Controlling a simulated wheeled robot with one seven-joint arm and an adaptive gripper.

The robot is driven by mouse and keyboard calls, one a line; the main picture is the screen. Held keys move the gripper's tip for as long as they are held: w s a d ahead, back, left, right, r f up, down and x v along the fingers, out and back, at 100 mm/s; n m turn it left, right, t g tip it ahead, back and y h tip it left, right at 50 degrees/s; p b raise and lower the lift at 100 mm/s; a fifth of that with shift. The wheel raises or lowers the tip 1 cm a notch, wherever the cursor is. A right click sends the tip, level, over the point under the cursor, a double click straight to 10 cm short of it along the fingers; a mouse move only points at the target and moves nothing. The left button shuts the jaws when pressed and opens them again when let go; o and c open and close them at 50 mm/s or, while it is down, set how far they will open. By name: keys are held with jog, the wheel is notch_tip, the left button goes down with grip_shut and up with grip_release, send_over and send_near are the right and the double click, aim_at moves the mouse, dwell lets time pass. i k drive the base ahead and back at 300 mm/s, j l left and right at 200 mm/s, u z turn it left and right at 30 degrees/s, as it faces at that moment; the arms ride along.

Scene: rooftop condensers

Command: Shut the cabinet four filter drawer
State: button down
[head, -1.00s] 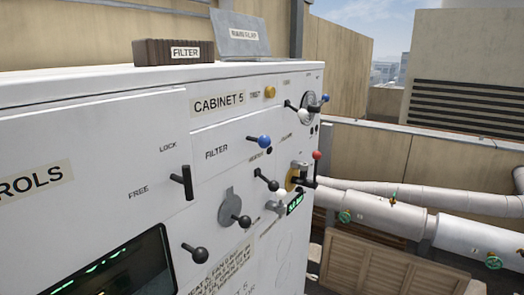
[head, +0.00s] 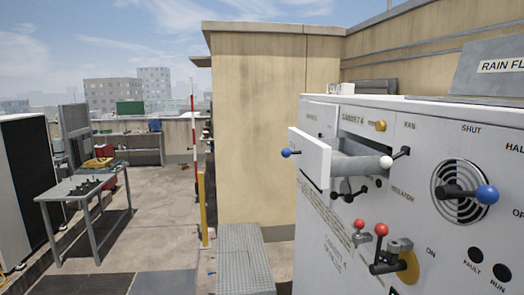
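The white cabinet (head: 318,225) labelled CABINET 4 stands at the right in the head view. Its filter drawer (head: 312,158) is pulled out and sticks out to the left of the cabinet face. A blue-ended handle (head: 290,152) juts from the drawer's front. The grey drawer side (head: 360,168) shows behind the front panel, and a dark opening shows above it. The drawer's inside is mostly hidden. My gripper is not in view.
Red-knobbed levers (head: 380,230) and a blue-knobbed fan lever (head: 487,194) stick out from the panel. A metal grating step (head: 240,260) lies before the tan wall (head: 262,130). A workbench (head: 85,187) stands at the left, with open floor (head: 165,235) between.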

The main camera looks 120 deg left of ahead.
aim_at(321, 159)
jog(key=u, duration=3.7)
